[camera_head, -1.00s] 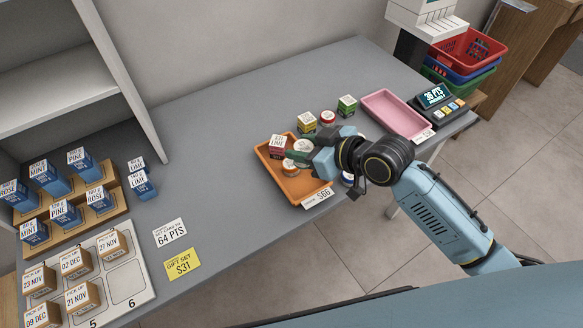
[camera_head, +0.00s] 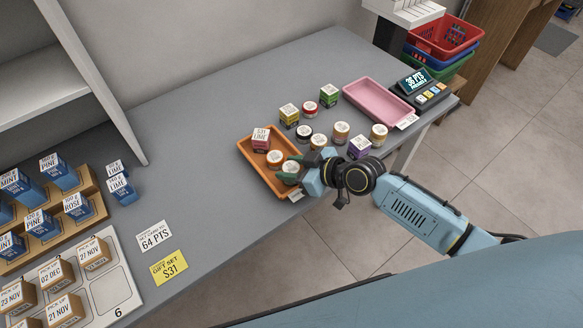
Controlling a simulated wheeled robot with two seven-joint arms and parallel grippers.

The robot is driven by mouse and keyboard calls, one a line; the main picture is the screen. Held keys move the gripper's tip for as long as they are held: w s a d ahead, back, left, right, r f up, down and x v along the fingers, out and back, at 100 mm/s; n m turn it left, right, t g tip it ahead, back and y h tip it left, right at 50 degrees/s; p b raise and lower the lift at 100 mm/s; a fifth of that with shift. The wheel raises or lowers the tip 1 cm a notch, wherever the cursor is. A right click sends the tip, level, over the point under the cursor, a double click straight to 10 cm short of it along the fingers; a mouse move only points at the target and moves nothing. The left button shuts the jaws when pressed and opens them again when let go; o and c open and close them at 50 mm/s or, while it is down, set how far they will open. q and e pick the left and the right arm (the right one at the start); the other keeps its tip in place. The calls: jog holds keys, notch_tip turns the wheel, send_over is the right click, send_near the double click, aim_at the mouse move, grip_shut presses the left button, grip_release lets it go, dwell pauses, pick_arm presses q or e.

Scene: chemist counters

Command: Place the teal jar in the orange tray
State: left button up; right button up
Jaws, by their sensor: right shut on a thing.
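The orange tray (camera_head: 247,148) lies on the grey counter near its front edge. It holds a magenta box (camera_head: 260,141) and an orange jar (camera_head: 275,159). My right gripper (camera_head: 294,172) reaches in from the right at the tray's front right end and is shut on the teal jar (camera_head: 289,178). The teal jar has a pale top and is inside the tray's outline, beside the orange jar. My fingers partly hide it, and I cannot tell whether it touches the tray floor. My left gripper is out of view.
Several jars and boxes stand just right of the tray, including a black-sided jar (camera_head: 304,134), a yellow box (camera_head: 289,117) and a purple box (camera_head: 359,149). A pink tray (camera_head: 380,103) lies farther right.

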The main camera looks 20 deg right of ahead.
jog(key=o, duration=1)
jog(key=shift+f, duration=0.1)
jog(key=shift+r, duration=0.2)
jog(key=p+v, duration=0.1)
jog(key=v, duration=1.1)
